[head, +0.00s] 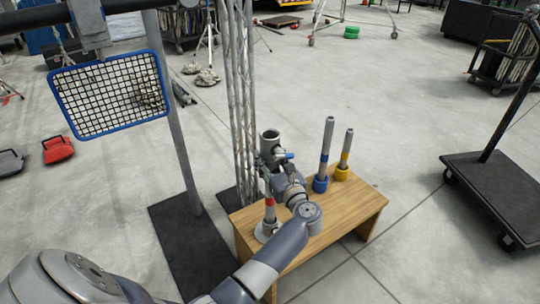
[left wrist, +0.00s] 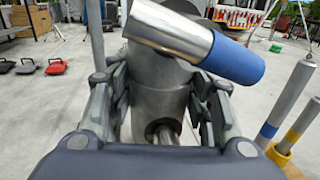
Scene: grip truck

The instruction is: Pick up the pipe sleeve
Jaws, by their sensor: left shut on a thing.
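The pipe sleeve (head: 269,146) is a grey metal cylinder with an open top and a short side handle with a blue end. My left gripper (left wrist: 165,105) is shut on the sleeve, with a finger on each side of its body (left wrist: 155,82). The sleeve is upright above the wooden table, over or near the post with a red band (head: 270,202). I cannot tell if its lower end clears that post, as my arm hides part of it. My right gripper is not in view.
On the wooden table (head: 360,203) stand a blue-banded post (head: 326,150) and a yellow-banded post (head: 346,150), right of the sleeve. A metal truss (head: 238,90) rises close on the left. A flat cart (head: 500,185) stands at the right.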

